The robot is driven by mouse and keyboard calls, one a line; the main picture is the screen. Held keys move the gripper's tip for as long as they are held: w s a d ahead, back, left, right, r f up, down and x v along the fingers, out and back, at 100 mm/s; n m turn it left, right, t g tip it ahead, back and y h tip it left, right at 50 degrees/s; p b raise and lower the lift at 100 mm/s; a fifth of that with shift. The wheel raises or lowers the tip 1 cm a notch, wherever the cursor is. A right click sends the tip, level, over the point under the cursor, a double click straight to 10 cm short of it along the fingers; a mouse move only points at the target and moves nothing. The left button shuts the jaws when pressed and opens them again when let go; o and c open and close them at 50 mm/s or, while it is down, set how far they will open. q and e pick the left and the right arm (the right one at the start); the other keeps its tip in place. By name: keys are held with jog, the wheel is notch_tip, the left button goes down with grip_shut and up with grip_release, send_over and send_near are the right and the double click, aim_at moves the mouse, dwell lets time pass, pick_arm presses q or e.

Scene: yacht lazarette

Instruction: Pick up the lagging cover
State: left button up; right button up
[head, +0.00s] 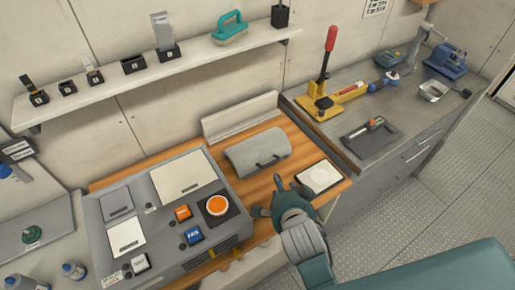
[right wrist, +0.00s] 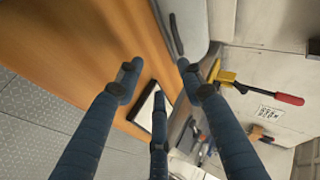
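The lagging cover (head: 256,149) appears to be the grey half-round shell with a dark handle on its front, lying on the orange wooden bench top (head: 277,183). In the right wrist view its grey side and dark handle (right wrist: 183,18) show at the top, partly cut off by the frame. My right gripper (head: 271,197) is in front of the cover, on the near side, apart from it. In the right wrist view its three blue fingers (right wrist: 159,82) are spread with nothing between them. My left gripper is not in view.
A white-topped pad (head: 320,177) lies right of the cover. A grey control panel (head: 160,215) with buttons stands left, and a pale angled block (head: 240,116) behind. A yellow press with a red handle (head: 328,65) stands on the grey counter. A shelf (head: 150,75) runs above.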

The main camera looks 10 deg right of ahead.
aim_at(260, 151)
jog(key=shift+m+t, duration=0.5)
jog(key=shift+m, duration=0.4)
jog(key=w, duration=0.2)
jog(key=w+f+p, duration=0.1)
jog(key=w, duration=0.3)
jog(key=shift+w+a+f, duration=0.35)
jog(key=shift+w+f, duration=0.05)
jog(key=shift+w+d+f+p, duration=0.1)
jog(key=shift+w+d+p, duration=0.1)
jog(key=shift+w+p, duration=0.5)
jog(key=p+x, duration=0.1)
jog(key=x, duration=0.2)
jog(key=shift+d+f, duration=0.1)
jog(key=shift+d, duration=0.1)
jog(key=shift+w+f, duration=0.25)
jog(key=shift+w, duration=0.05)
jog(key=shift+s, duration=0.1)
